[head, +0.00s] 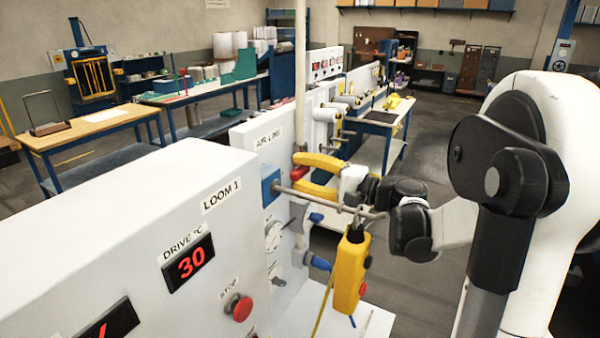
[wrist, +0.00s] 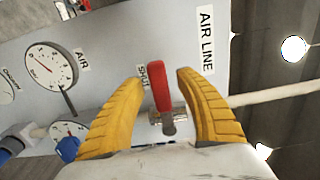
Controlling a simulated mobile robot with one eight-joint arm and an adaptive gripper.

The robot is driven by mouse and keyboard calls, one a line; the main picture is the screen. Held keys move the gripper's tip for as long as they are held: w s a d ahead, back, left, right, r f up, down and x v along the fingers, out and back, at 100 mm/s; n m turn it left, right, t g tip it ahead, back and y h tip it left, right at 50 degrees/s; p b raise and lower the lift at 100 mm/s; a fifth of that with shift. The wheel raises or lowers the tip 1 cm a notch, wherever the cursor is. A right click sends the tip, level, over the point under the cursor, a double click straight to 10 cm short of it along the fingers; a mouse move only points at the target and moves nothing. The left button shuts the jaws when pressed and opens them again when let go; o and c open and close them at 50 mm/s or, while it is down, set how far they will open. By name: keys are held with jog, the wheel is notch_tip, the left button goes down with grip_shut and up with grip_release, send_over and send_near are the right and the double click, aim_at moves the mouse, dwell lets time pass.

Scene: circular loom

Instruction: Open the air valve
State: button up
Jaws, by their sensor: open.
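The air valve's red lever (wrist: 159,85) stands between my gripper's two yellow fingers in the wrist view. It points towards the SHUT label (wrist: 143,77), on the panel marked AIR LINE. My gripper (wrist: 158,80) is open, with one finger on each side of the lever; a gap shows on both sides. In the head view the red lever (head: 299,173) shows between the fingers of my gripper (head: 292,173), close to the AIR LINE panel (head: 248,143). The valve body (wrist: 168,117) is partly hidden behind the lever and my gripper.
A round AIR gauge (wrist: 47,66) is on the same panel. A yellow pendant with buttons (head: 350,272) hangs from a grey bar in front of my wrist. The LOOM 1 cabinet (head: 120,230) fills the left front. Blue fittings (head: 318,262) stick out below.

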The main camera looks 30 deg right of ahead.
grip_shut()
jog(key=shift+s, duration=0.1)
jog(key=shift+r, duration=0.15)
jog(key=r+m, duration=0.1)
jog(key=r+m+p, duration=0.1)
jog(key=m, duration=0.1)
jog(key=shift+d+r+m, duration=0.2)
jog(key=shift+r+m, duration=0.05)
jog(key=shift+m, duration=0.05)
jog(key=r+m, duration=0.1)
jog(key=m, duration=0.1)
jog(key=w+d+r+m, duration=0.1)
jog(key=m, duration=0.1)
jog(key=shift+w+d+r+p, duration=0.1)
jog(key=shift+d+r+p, duration=0.1)
jog(key=shift+r+p, duration=0.1)
jog(key=shift+w+d+r+m, duration=0.5)
jog(key=shift+d+m, duration=0.35)
jog(key=shift+m, duration=0.85)
jog(key=shift+w+d+r+m, duration=0.4)
jog(key=shift+w+d+m, duration=0.35)
jog(key=shift+m, duration=0.95)
jog(key=shift+w+d+r+m, duration=0.45)
jog(key=shift+d+m, duration=0.5)
jog(key=shift+m, duration=0.75)
